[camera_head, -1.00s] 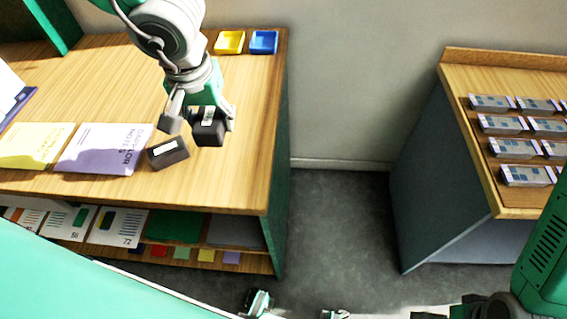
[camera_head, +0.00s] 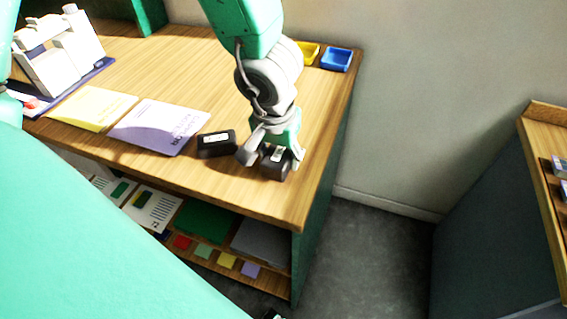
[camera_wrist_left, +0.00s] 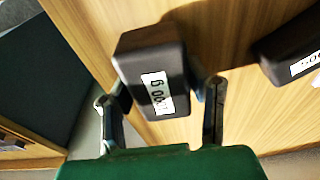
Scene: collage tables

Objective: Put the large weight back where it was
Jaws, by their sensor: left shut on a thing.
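My left gripper (camera_head: 268,160) is shut on a dark block-shaped weight (camera_head: 275,164) with a white label, over the front right part of the wooden table. In the left wrist view this weight (camera_wrist_left: 150,62) sits between the two fingers, its label partly legible. I cannot tell whether it touches the tabletop. A second dark weight (camera_head: 217,143) lies on the table just left of the gripper, apart from the held one; it shows partly at the right of the wrist view (camera_wrist_left: 292,50). My right gripper is not in view.
A purple booklet (camera_head: 158,127) and a yellow booklet (camera_head: 94,107) lie left of the weights. Blue (camera_head: 336,59) and yellow (camera_head: 309,51) trays stand at the back right. The table (camera_head: 320,120) has bare wood behind the weights; its right edge is close. Shelves hold papers and coloured squares.

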